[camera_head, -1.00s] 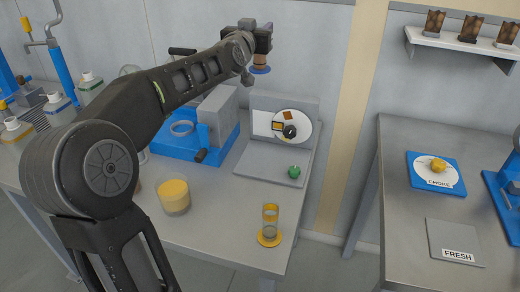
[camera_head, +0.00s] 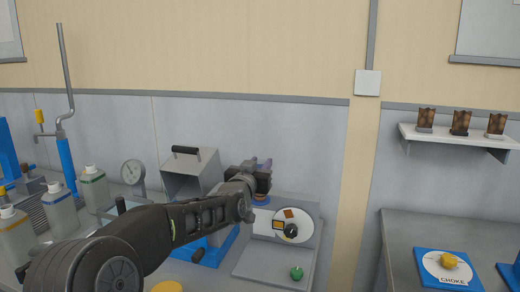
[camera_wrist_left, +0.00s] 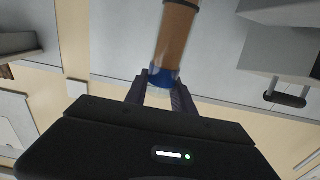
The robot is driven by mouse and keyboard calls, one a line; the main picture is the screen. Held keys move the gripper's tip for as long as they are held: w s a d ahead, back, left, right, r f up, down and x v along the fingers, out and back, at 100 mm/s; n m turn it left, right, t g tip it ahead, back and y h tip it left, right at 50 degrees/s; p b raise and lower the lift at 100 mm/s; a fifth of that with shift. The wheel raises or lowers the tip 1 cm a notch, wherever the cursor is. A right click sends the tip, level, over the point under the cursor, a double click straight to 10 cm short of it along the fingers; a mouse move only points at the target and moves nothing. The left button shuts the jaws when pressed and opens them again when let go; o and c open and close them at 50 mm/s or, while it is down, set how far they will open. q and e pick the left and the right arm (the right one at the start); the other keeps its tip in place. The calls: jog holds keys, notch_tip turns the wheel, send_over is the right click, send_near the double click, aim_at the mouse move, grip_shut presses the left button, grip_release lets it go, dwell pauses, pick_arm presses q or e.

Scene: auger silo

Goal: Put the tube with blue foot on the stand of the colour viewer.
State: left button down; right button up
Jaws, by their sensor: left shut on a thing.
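My left gripper (camera_head: 263,178) is shut on the tube with blue foot, above and left of the white disc in the head view. In the left wrist view the tube (camera_wrist_left: 176,38) holds brown-orange contents and shows blue near my fingertips (camera_wrist_left: 162,90). In the head view my gripper hides most of the tube; a bit of blue (camera_head: 262,198) shows below it. What looks like the colour viewer is a grey panel and base (camera_head: 265,262) with a white disc (camera_head: 295,220) bearing colour patches and a black knob. I cannot make out its stand clearly. My right gripper is out of view.
A grey box with a black handle (camera_head: 188,160) stands on a blue base left of the panel. A green knob (camera_head: 296,272) sits on the grey base. Bottles (camera_head: 60,205) and a gauge (camera_head: 133,172) are at left. Another table (camera_head: 400,240) is at right.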

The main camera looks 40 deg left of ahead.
pick_arm(q)
notch_tip(320, 180, down, 14)
jog(key=shift+r, duration=0.25)
jog(key=shift+f, duration=2.05)
jog(key=shift+f, duration=0.1)
jog(key=shift+f+b, duration=0.1)
jog(key=shift+b, duration=0.2)
jog(key=c, duration=1.1)
grip_release()
jog(key=shift+o, duration=0.2)
